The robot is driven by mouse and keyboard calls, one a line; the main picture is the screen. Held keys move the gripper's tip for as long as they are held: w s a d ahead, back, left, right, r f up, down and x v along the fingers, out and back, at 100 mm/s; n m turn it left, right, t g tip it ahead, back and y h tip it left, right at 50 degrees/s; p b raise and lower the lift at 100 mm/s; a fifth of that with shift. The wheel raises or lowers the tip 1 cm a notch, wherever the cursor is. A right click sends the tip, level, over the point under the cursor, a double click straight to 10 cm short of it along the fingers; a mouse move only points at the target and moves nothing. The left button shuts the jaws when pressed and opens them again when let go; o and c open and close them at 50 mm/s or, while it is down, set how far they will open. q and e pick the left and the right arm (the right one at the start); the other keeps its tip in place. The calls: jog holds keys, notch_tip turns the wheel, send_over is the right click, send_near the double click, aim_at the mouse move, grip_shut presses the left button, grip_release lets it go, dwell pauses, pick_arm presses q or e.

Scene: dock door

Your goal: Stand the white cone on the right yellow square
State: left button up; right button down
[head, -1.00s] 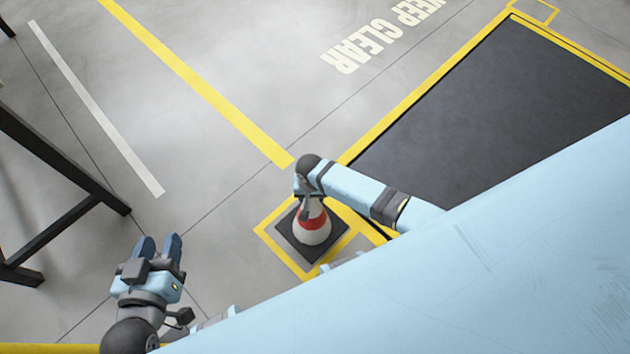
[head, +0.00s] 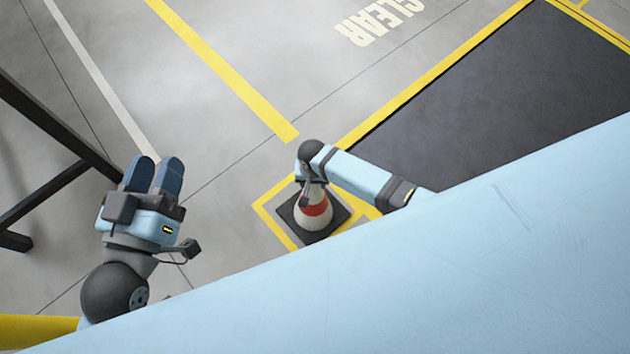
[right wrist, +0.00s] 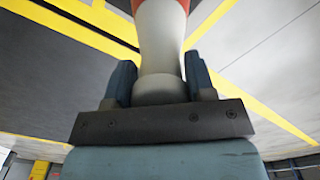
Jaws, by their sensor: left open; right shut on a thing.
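The white cone (head: 314,213) with a red band and a dark square base is upright inside a yellow square outline (head: 267,217) on the floor in the head view. I cannot tell for certain whether its base touches the floor. My right gripper (head: 308,190) is shut on the cone's top. In the right wrist view the white cone top (right wrist: 160,50) sits between the two blue fingers (right wrist: 159,85). My left gripper (head: 153,177) is open and empty, well left of the cone.
A dark floor panel (head: 480,110) with a yellow border lies at the right. A yellow line (head: 225,70) runs from the upper left towards the square. A black frame (head: 50,115) stands at the left edge.

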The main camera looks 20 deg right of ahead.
dwell(0.3)
jog(key=shift+c, duration=2.4)
grip_release()
jog(key=shift+f, duration=0.1)
notch_tip(320, 180, up, 7)
jog(key=p, duration=0.3)
jog(key=shift+f, duration=0.2)
notch_tip(320, 180, up, 3)
jog(key=shift+r+p, duration=0.15)
jog(key=shift+p, duration=0.8)
jog(key=shift+r+p, duration=0.35)
jog(key=shift+r, duration=0.85)
pick_arm(q)
jog(key=shift+a+r+n+t+y, duration=0.15)
jog(key=shift+a+r+y, duration=0.25)
jog(key=shift+r, duration=0.2)
jog(key=shift+a+r+n+t+y, duration=0.15)
jog(key=shift+a+r+y, duration=0.2)
jog(key=shift+r, duration=0.2)
